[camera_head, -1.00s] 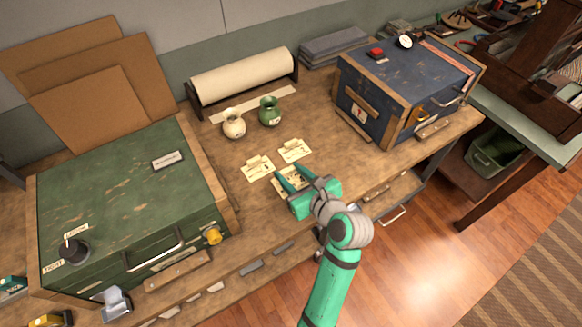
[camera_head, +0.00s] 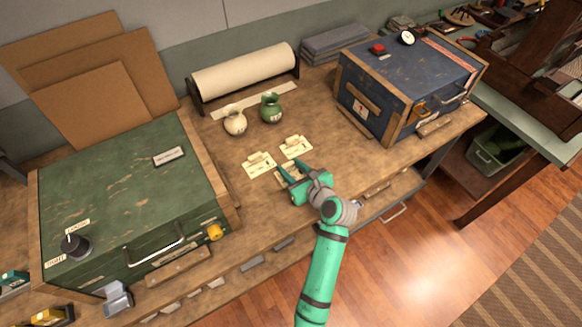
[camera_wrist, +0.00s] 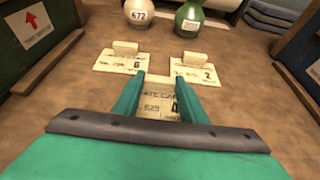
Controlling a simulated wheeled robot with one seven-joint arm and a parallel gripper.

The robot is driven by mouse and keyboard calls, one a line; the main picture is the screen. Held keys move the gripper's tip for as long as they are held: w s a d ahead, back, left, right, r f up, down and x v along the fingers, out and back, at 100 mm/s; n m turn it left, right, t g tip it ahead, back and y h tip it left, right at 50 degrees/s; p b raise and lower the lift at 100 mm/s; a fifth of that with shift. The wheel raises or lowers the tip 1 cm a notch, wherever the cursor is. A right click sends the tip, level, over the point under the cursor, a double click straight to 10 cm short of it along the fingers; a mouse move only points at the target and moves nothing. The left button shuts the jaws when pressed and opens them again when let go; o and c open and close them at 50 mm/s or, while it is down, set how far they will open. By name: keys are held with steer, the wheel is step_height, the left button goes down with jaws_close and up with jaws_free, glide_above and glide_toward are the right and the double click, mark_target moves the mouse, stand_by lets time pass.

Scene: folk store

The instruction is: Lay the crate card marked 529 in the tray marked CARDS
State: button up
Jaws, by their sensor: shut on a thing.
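The crate card marked 529 (camera_wrist: 158,105) lies between my gripper's fingers, its print partly covered; it also shows in the head view (camera_head: 290,171). My gripper (camera_wrist: 160,76) is shut on it, low over the workbench, and is seen in the head view too (camera_head: 288,166). Two similar cream cards with raised tabs lie just beyond: a left card (camera_head: 258,165) and a right card (camera_head: 295,147). I cannot make out a tray marked CARDS in either view.
A cream vase (camera_head: 235,122) tagged 672 and a green vase (camera_head: 271,109) stand behind the cards. A green chest (camera_head: 120,205) is at left, a blue chest (camera_head: 405,90) at right. A paper roll (camera_head: 243,72) is at the back. Bare bench (camera_head: 335,140) lies right of the cards.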

steer(key=shift+f, duration=0.1)
steer(key=o, duration=1)
